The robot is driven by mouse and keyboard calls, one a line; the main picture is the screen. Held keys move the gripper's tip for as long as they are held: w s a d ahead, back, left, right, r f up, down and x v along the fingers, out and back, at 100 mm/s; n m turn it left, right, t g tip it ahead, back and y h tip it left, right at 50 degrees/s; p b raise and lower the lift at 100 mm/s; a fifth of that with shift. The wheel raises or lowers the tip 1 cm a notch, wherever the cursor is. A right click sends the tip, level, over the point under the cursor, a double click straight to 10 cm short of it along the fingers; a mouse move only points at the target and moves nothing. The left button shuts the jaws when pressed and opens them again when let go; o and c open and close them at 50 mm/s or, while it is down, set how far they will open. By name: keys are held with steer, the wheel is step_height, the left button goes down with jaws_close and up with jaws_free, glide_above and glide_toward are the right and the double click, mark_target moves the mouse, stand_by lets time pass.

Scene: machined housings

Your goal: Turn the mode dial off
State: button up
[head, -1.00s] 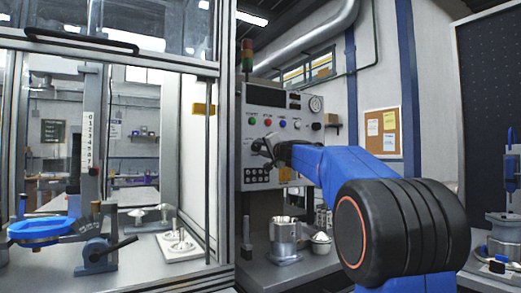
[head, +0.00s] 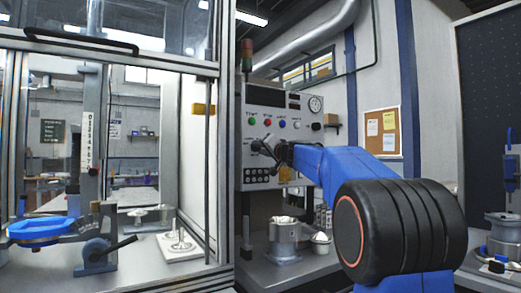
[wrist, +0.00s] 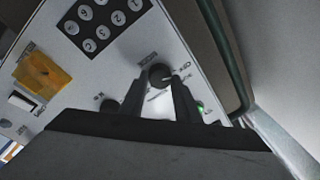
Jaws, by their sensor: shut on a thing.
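The mode dial (wrist: 159,75) is a small round black knob on the pale control panel, in the middle of the wrist view. My gripper (wrist: 160,84) is shut on it, with one finger on each side.
A glazed enclosure frame (head: 226,130) stands close left. A metal housing (head: 285,240) stands on the bench below.

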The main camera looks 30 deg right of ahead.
steer(key=o, duration=1)
steer(key=shift+f, duration=0.1)
steer(key=shift+o, duration=0.2)
steer(key=s+f, duration=0.2)
steer(key=s, duration=1.5)
steer(key=shift+s+d, duration=0.15)
steer(key=shift+d, duration=0.15)
